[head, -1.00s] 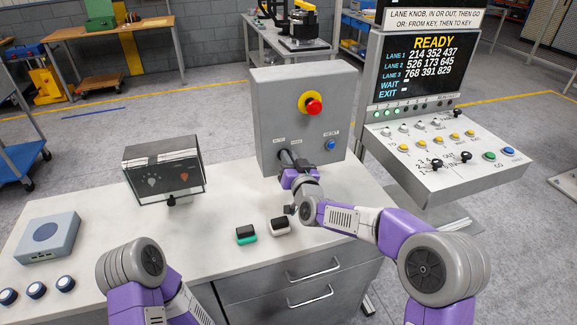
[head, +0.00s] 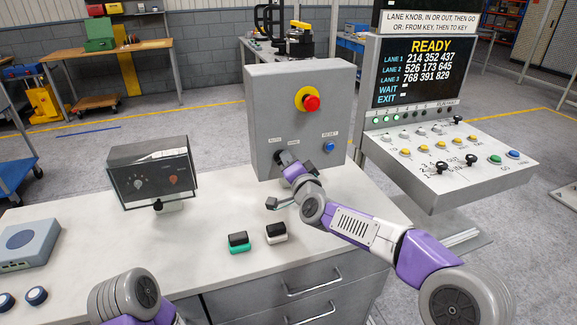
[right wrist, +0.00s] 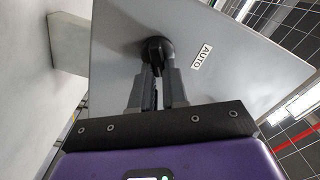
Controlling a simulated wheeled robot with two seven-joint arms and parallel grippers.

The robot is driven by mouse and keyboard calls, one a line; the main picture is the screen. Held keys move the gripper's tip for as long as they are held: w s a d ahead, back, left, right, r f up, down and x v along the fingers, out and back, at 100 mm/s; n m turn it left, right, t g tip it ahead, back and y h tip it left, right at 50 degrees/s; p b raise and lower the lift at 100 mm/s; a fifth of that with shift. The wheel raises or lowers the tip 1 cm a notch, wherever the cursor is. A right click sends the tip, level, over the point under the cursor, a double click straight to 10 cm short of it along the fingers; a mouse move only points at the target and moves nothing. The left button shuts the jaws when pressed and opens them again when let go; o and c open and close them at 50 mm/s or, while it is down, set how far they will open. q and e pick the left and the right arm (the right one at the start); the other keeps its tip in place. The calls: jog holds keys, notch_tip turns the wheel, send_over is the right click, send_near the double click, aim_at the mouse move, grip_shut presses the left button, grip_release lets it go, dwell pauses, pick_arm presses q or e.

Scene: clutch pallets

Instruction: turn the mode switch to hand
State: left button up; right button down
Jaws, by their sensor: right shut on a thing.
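The mode switch (right wrist: 157,49) is a round black knob on the sloping front of a grey control box (head: 262,100). My right gripper (right wrist: 159,72) is shut on the knob, its dark fingers on either side of it. An AUTO label (right wrist: 201,57) shows to the right of the knob in the right wrist view. In the head view my right gripper (head: 283,157) is at the lower left of the box front and hides most of the knob. Small labels above it are too small to read surely. My left gripper is out of view.
A red stop button (head: 311,103) on a yellow ring and a blue reset button (head: 330,147) are on the same box front. A clear-covered case (head: 153,180) stands to the left. A button console (head: 450,160) is at right.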

jog(key=shift+m, duration=0.3)
jog(key=c, duration=1.1)
grip_release()
jog(key=shift+c, duration=0.2)
jog(key=v, duration=0.7)
jog(key=shift+s, duration=0.25)
jog(key=shift+d, duration=0.1)
